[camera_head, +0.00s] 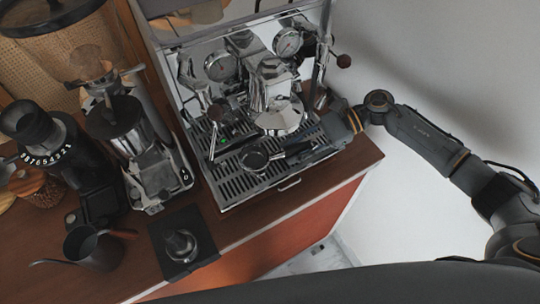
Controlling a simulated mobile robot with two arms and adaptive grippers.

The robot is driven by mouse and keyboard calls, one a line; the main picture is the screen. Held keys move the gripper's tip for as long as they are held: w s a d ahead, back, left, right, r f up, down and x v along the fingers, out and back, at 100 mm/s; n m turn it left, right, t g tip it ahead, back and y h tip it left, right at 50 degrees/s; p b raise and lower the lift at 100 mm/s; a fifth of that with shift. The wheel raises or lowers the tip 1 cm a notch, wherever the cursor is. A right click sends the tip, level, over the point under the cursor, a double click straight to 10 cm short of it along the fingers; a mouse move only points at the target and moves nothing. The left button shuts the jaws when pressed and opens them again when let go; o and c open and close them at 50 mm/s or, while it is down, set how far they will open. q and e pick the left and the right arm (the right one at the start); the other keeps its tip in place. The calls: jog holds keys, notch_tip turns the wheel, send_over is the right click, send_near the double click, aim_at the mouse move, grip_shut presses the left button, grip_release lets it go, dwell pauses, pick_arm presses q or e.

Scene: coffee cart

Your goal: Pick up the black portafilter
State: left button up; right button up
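The black portafilter (256,159) lies on the slotted drip tray of the espresso machine, its round basket to the left and its dark handle pointing right toward my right gripper. My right gripper (311,143) is low over the right end of the drip tray, at the handle's end. The fingers are dark against the dark tray and handle, so I cannot tell whether they are open, or closed on the handle. My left gripper is not in view.
The chrome espresso machine (268,75) stands behind, its group head above the tray. Left are a grinder (130,135), a black grinder (70,150) and a dark kettle (92,248). A tamper (180,244) stands on a black mat (203,231). The cart's front edge is close.

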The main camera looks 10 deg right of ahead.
grip_shut()
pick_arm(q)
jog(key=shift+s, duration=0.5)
pick_arm(e)
jog(key=shift+r, duration=0.15)
